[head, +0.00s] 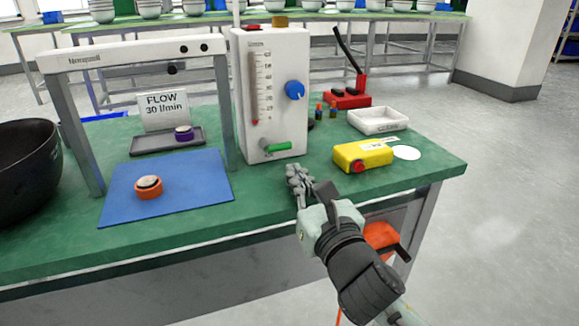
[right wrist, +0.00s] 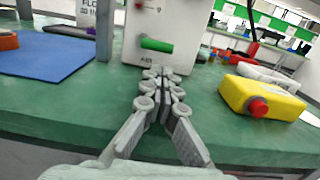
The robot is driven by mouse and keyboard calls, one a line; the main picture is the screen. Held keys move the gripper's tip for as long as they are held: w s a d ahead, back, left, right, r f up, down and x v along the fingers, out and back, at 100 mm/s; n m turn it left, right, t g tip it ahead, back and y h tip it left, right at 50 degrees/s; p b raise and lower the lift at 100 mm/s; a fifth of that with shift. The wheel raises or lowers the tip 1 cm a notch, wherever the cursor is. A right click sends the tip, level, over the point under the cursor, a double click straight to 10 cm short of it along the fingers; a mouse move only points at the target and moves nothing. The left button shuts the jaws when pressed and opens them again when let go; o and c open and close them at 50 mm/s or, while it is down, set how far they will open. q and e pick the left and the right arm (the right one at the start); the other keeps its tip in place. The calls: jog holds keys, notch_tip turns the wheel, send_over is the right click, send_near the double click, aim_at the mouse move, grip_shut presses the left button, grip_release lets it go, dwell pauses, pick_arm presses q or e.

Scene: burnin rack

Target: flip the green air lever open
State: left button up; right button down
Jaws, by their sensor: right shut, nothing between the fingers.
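The green air lever (head: 277,147) sits low on the front of the white flow meter box (head: 275,95). It lies nearly level, pointing right. In the right wrist view the green lever (right wrist: 157,45) shows straight ahead, beyond the fingertips. My right gripper (head: 297,172) is shut and empty, over the green table top just in front of the box and below the lever. A gap shows between its fingertips (right wrist: 160,75) and the lever in the right wrist view. My left gripper is not in view.
A yellow container (head: 362,156) with a red cap lies right of the box, near a white tray (head: 378,119). A metal frame (head: 72,120) stands left, over a blue mat (head: 205,187) with an orange-ringed piece (head: 149,187). The table's front edge is under my right arm.

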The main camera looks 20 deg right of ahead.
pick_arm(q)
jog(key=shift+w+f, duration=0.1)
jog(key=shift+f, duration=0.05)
pick_arm(e)
jog(key=shift+w+r, duration=0.1)
jog(key=shift+w, duration=1.85)
